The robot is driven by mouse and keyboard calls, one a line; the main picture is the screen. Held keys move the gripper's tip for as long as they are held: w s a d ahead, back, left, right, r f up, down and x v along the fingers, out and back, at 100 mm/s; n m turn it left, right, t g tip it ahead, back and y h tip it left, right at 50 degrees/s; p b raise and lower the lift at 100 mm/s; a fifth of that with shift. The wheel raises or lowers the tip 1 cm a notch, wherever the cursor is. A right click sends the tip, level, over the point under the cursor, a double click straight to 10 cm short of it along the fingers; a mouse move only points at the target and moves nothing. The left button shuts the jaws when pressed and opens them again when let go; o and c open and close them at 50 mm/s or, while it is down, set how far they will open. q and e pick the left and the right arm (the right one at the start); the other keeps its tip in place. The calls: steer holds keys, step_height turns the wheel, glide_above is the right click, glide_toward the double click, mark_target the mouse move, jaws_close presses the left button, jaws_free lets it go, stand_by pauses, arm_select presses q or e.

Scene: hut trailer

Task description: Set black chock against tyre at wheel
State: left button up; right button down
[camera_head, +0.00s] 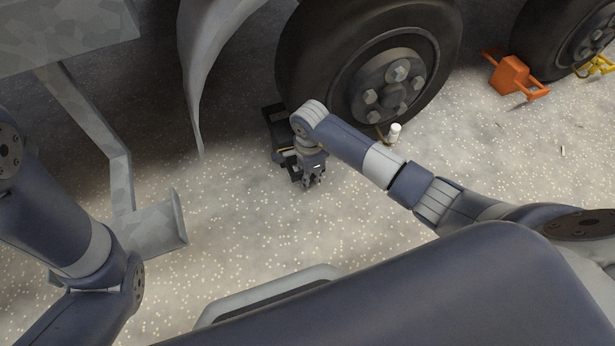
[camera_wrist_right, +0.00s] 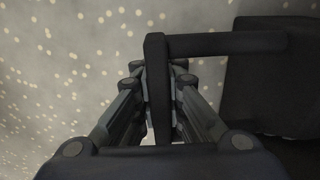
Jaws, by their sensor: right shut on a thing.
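The black chock (camera_head: 280,126) is on the gravel against or very near the left side of the nearer tyre (camera_head: 304,58) in the head view. My arm partly hides it, so I cannot tell whether it touches the tyre. My right gripper (camera_head: 312,183) is shut on the chock's handle at its near side. In the right wrist view the dark handle bar (camera_wrist_right: 158,90) stands between the fingers of the gripper (camera_wrist_right: 158,75), and the chock body (camera_wrist_right: 275,80) fills the right side. My left arm shows at the left, but its gripper is out of view.
A second wheel (camera_head: 560,40) stands at the top right, with an orange chock (camera_head: 513,76) and a yellow item (camera_head: 598,66) by it. A grey metal step (camera_head: 150,228) hangs at left. Gravel in the middle is clear.

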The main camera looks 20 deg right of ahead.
steer(key=c, duration=1.6)
jaws_free()
step_height(320, 180, up, 12)
steer(key=shift+s+r, duration=0.1)
